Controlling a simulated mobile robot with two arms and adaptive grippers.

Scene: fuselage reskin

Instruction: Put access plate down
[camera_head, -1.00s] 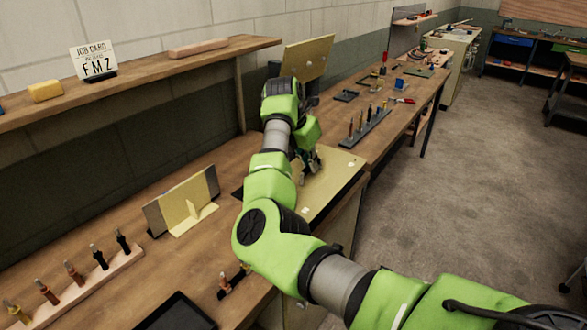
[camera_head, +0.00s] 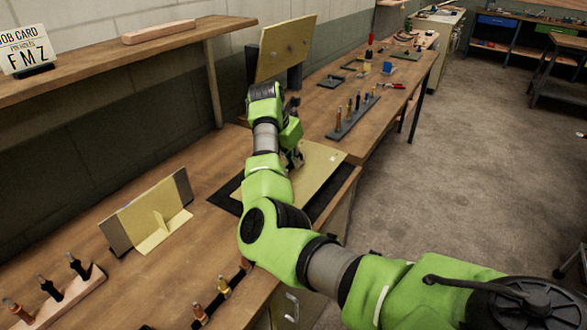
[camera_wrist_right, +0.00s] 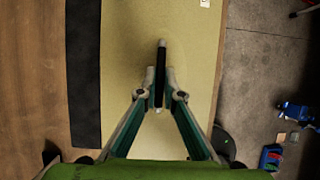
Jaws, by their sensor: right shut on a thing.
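The access plate (camera_head: 318,160) is a flat, pale yellow panel with a dark bar handle (camera_wrist_right: 160,60). My right gripper (camera_head: 297,160) is shut on that handle; in the right wrist view its fingertips (camera_wrist_right: 159,85) close on both sides of the bar. The plate is level over a black mat (camera_head: 334,194) on the bench. Mat shows at the plate's left and right in the head view, and as a strip at its left in the wrist view (camera_wrist_right: 83,80). I cannot tell whether plate and mat touch. My left gripper is not in view.
A yellow panel (camera_head: 287,45) stands upright behind my wrist. A smaller angled yellow piece (camera_head: 150,214) stands nearer on the bench. A dark tool rack (camera_head: 352,118) lies beyond the plate. Bare wood (camera_head: 185,265) separates mat and nearer piece. Open floor lies to the right.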

